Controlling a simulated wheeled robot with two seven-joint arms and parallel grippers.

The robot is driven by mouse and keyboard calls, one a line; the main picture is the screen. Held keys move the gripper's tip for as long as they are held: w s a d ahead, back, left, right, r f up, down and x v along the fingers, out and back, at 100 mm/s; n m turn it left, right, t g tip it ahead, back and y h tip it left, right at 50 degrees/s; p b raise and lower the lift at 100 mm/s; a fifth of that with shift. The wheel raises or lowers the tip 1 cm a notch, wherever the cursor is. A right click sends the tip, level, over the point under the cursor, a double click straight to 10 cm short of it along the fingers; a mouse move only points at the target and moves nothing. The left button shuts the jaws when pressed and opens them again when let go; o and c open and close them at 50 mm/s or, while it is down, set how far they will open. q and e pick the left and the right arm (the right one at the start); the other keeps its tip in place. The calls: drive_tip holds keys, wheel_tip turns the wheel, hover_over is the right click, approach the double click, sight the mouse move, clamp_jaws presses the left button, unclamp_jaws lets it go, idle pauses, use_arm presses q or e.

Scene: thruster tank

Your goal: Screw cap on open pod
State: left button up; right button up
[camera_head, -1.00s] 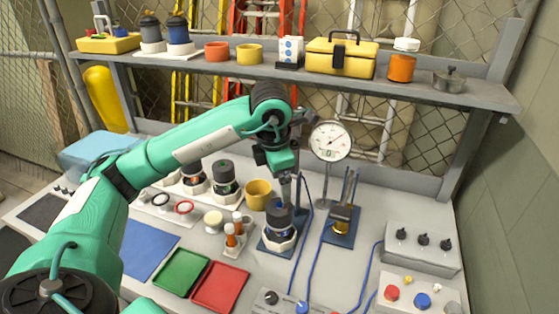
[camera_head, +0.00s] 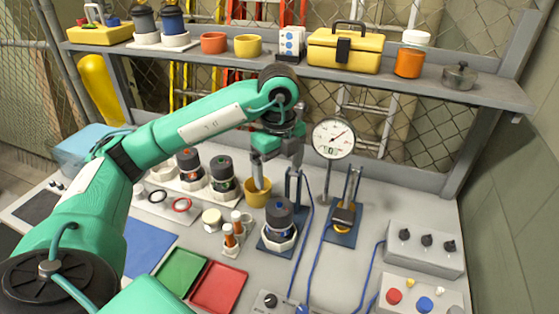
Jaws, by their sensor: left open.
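A dark pod (camera_head: 279,214) with a bluish top stands upright in a white angular holder (camera_head: 279,240) on a blue plate. Its top looks dark, and I cannot tell whether that is a cap. Two more dark-topped pods, one with red marks (camera_head: 190,165) and one with green marks (camera_head: 222,171), stand in white holders behind left. A cream round piece that may be a cap (camera_head: 212,216) lies left of the blue-plate pod. My left gripper (camera_head: 277,176) is open and empty, fingers down, above and behind that pod and not touching it. My right gripper is not in view.
A yellow cup (camera_head: 258,193) stands just below the left gripper's left finger. A dial gauge (camera_head: 333,137) and a blue-based fixture (camera_head: 342,222) stand to the right. Orange-capped vials (camera_head: 229,235), a green tray (camera_head: 180,271) and a red tray (camera_head: 219,287) are in front. A shelf (camera_head: 300,72) runs behind.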

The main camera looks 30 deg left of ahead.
sight(279, 204)
use_arm(q)
wheel_tip(279, 204, down, 14)
drive_tip(key=n+p, duration=0.2)
drive_tip(key=p, duration=0.1)
drive_tip(key=shift+r, duration=0.1)
idle(0.4)
drive_tip(key=c, duration=1)
drive_tip(key=shift+o, duration=1.3)
drive_tip(key=c, duration=0.3)
